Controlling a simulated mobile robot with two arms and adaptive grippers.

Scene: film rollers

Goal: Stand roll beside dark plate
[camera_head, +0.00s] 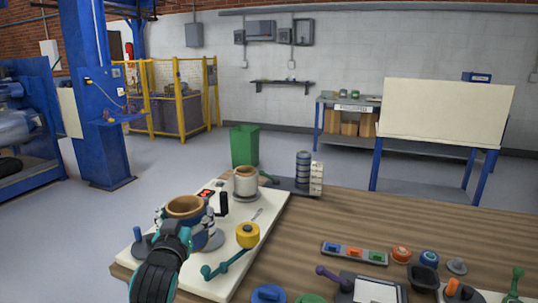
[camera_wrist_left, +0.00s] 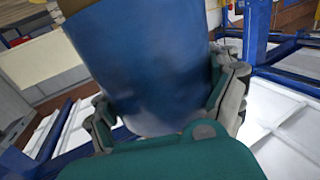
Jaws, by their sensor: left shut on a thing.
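My left gripper (camera_head: 180,228) reaches in from the bottom and is shut on a blue roll (camera_head: 186,210) with a tan core end facing up. In the left wrist view the roll's blue side (camera_wrist_left: 140,70) fills the space between the fingers (camera_wrist_left: 170,110). The roll looks roughly upright over the white board; whether it touches the board is hidden. A white roll (camera_head: 246,180) with a tan core stands farther back. A flat dark plate (camera_head: 279,183) lies at the table's far edge. My right gripper is not seen.
A dark disc with a blue peg (camera_head: 143,250) is on the left. A dark stacked cylinder (camera_head: 303,170) stands at the far edge. Bare wood (camera_head: 385,215) is clear.

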